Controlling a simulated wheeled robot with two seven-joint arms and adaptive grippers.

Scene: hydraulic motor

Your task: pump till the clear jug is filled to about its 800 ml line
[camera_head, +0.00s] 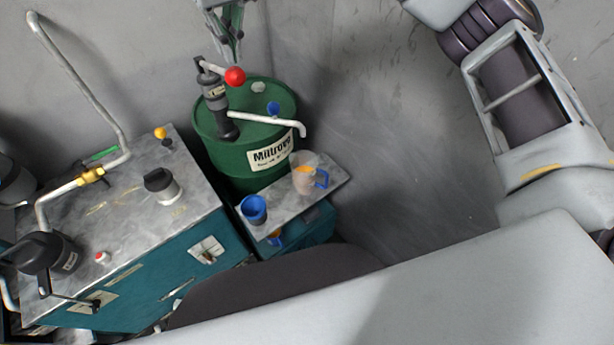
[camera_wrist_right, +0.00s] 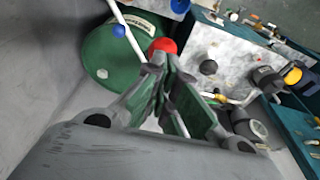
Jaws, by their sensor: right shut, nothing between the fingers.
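The green drum (camera_head: 212,143) carries a dark grey hand pump (camera_head: 214,95). Its pale lever ends in a red knob (camera_head: 235,77). The white spout (camera_head: 272,119) reaches out over the clear jug (camera_head: 307,165), which has a blue handle and stands upright on a grey shelf. Some amber liquid shows inside the jug; I cannot read its level against the marks. My right gripper (camera_head: 233,54) is shut and empty, just beyond the red knob. In the right wrist view, the shut fingers (camera_wrist_right: 164,66) appear close to the red knob (camera_wrist_right: 163,46); contact cannot be told. My left gripper is out of view.
A blue cup (camera_head: 254,209) stands on the shelf (camera_head: 285,214) left of the jug. A teal cabinet with a metal top (camera_head: 125,215) stands left of the drum, bearing a bent pipe (camera_head: 82,80) and a black-capped canister (camera_head: 162,186). The floor right of the drum is clear.

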